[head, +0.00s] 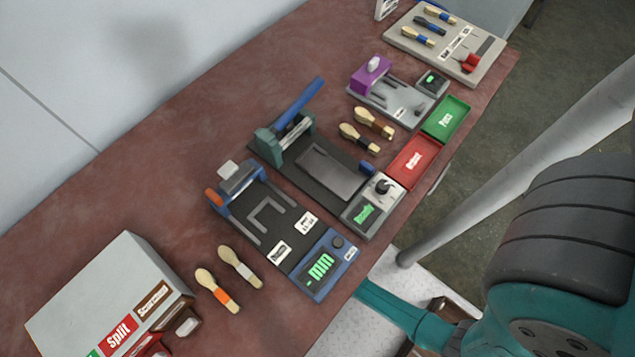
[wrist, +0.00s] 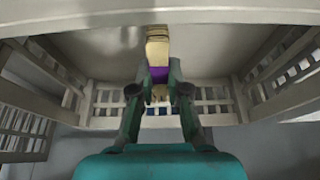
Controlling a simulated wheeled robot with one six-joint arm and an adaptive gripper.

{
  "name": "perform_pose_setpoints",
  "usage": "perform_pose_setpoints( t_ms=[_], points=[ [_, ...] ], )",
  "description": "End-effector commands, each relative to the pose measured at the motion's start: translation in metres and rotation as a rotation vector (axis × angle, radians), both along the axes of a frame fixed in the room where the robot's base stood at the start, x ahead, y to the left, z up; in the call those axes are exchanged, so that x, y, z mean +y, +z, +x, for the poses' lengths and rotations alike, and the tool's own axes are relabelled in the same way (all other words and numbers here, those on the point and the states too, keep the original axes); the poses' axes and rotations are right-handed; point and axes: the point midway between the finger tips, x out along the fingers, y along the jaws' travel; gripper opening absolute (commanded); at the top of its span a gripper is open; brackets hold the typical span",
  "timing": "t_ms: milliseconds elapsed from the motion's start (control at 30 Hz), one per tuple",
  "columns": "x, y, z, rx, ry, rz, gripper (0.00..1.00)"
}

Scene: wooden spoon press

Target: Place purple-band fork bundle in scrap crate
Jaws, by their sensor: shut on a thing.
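In the wrist view, my gripper (wrist: 158,82) is shut on the purple-band fork bundle (wrist: 157,50). The bundle is pale wood with a purple band (wrist: 158,73) between my fingertips, and it points away from my gripper. A pale slatted crate (wrist: 105,104) surrounds this view, with walls to the left, right and far side. I cannot tell whether the bundle touches the crate. In the head view, my gripper and the bundle are out of sight. A brown box edge (head: 447,309) shows at the bottom, mostly hidden by my arm; I cannot tell if it is the same crate.
In the head view, a reddish table (head: 190,150) carries a blue gauge (head: 319,267), a lever press (head: 330,165), a red tray (head: 414,160), a green tray (head: 446,118) and a grey box (head: 100,290). Several wooden spoons or forks lie between them.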

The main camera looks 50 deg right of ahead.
Motion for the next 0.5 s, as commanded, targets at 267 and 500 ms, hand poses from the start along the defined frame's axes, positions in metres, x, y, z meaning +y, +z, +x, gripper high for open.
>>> perform_pose_setpoints(
  t_ms=[267,500],
  points=[
    [0.0,-0.026,0.001,0.0,0.0,0.0,0.0],
    [0.0,-0.048,0.001,0.002,0.0,0.0,0.0]
  ],
)
